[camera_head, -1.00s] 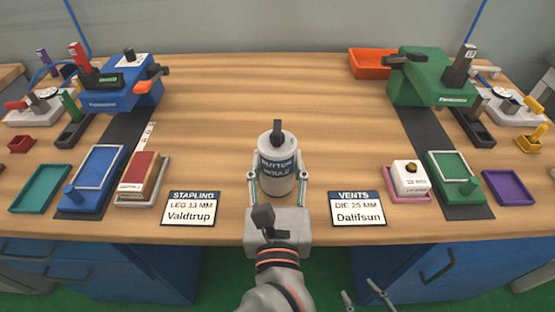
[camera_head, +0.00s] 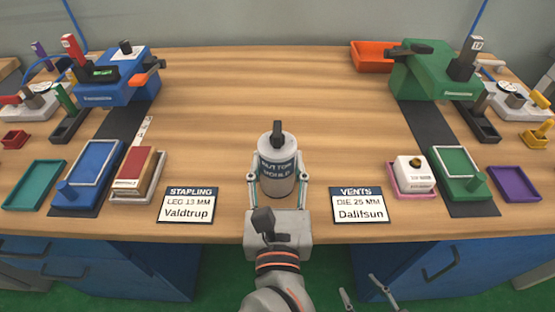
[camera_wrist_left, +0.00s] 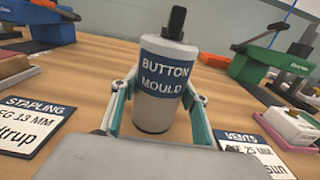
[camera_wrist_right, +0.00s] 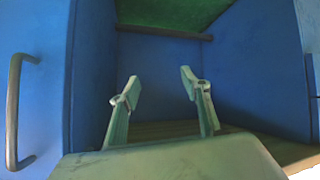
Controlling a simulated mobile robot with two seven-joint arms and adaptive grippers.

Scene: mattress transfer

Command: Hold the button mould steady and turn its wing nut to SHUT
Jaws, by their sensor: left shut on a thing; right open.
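The button mould (camera_head: 277,183) is a pale grey cylinder with a blue label, upright at the middle of the bench's front. A dark wing nut (camera_head: 278,133) stands on its top and looks narrow from here. No SHUT mark can be read. My left gripper (camera_head: 277,178) is shut on the mould's sides, with one finger on each side. My right gripper (camera_head: 360,291) is open and empty, low in front of the bench. In the right wrist view its fingers (camera_wrist_right: 160,88) stand apart before blue cabinet surfaces.
A Stapling sign (camera_head: 186,205) and a Vents sign (camera_head: 360,205) flank the mould. Blue (camera_head: 115,85) and green (camera_head: 430,75) machines stand farther back, with small trays nearby. The wood behind the mould is clear. A cabinet handle (camera_wrist_right: 14,110) is left of my right gripper.

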